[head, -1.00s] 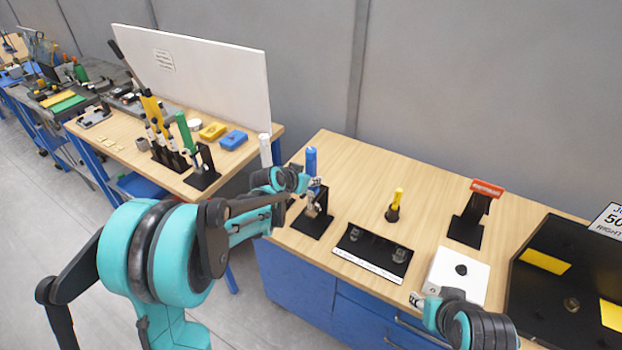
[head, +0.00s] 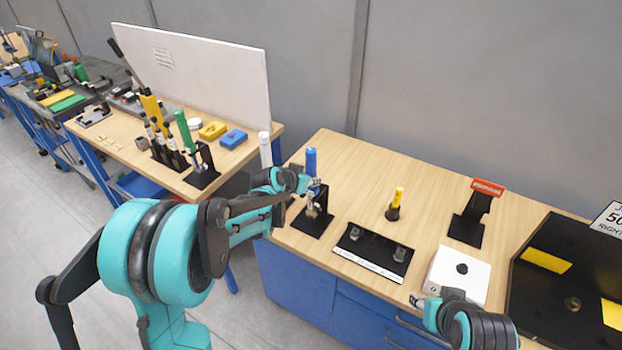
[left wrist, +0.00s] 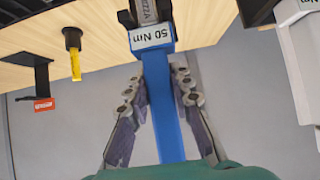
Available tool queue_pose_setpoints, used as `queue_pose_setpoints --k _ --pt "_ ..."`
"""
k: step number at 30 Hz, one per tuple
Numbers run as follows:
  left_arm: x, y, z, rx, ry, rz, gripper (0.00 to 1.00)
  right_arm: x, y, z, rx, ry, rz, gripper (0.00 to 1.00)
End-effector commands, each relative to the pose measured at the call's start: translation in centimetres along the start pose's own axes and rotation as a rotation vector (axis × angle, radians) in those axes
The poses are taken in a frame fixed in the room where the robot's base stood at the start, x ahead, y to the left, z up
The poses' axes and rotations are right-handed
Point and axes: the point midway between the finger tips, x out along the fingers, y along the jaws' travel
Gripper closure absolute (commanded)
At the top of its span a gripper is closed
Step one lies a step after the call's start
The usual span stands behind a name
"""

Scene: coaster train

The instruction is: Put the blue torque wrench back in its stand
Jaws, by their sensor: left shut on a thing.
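The blue torque wrench (head: 311,160) stands upright at the left end of the near wooden table, blue handle up. My left gripper (head: 307,184) is shut on it just below the handle's upper part. In the left wrist view the blue handle (left wrist: 162,105) runs between the two fingers (left wrist: 160,95), with a "50 Nm" label at its far end. The black stand (head: 310,223) is directly under and behind the wrench's lower part. I cannot tell whether the wrench is fully seated in it. My right gripper (head: 420,301) is at the table's front edge; its fingers are too small to read.
A black plate with two fittings (head: 373,251), a yellow-handled tool (head: 396,199), a red-topped stand (head: 487,187) and a white box (head: 457,274) stand to the right. A second table (head: 110,148) at the left holds several wrenches. Bare wood lies behind the wrench.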

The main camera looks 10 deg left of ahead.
Motion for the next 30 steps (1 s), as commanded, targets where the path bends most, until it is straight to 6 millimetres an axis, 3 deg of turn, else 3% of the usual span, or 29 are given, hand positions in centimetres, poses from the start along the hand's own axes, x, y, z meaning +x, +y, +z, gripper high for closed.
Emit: queue_pose_setpoints --k 17,18,21,30 --pt "0.46 -0.02 0.56 -0.001 0.002 -0.001 1.00 0.56 0.00 0.40 0.000 0.000 0.000 0.60" --pt "0.47 -0.02 0.57 -0.001 0.002 -0.001 0.76 0.57 0.00 0.41 0.000 0.000 0.000 0.60" --pt "0.44 -0.01 0.55 -0.001 0.002 -0.001 0.54 0.53 0.00 0.38 0.000 0.000 0.000 0.60" --pt "0.39 0.00 0.68 0.000 -0.001 0.000 0.54 0.54 0.00 0.38 0.000 0.000 0.000 0.60"
